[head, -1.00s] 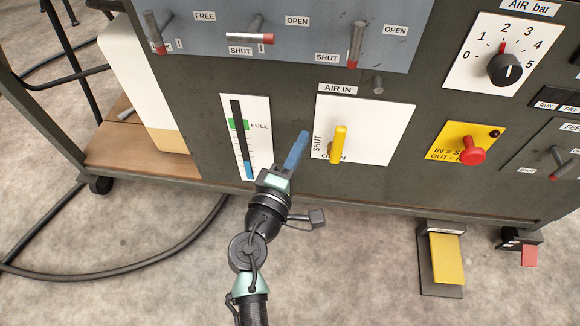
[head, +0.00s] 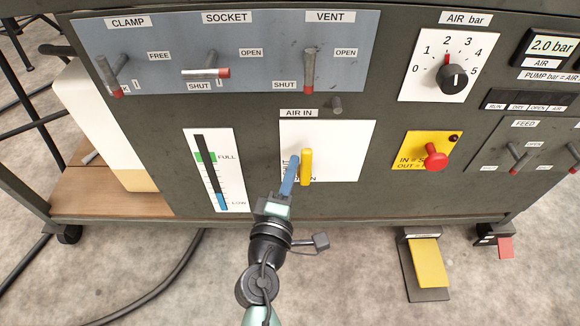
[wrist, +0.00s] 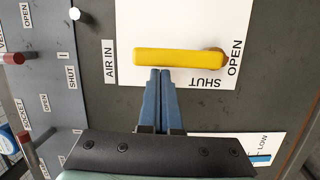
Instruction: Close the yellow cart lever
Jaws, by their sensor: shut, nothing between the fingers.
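The yellow lever (head: 306,167) is on the white AIR IN plate (head: 345,145) on the cart's dark front panel. In the head view it stands upright, its lower end by the OPEN label. In the wrist view the lever (wrist: 180,58) lies across the picture, with OPEN at its right end and SHUT below it. My gripper (head: 293,160) has blue fingers, shut and empty, just left of the lever and covering part of the SHUT label. In the wrist view the fingertips (wrist: 160,72) are at the lever's lower edge; I cannot tell whether they touch it.
Above are red-tipped CLAMP, SOCKET and VENT levers (head: 309,70). A level gauge (head: 214,170) is left of my gripper. A red knob (head: 435,157) on a yellow plate is to the right. A yellow pedal (head: 428,262) stands on the floor below.

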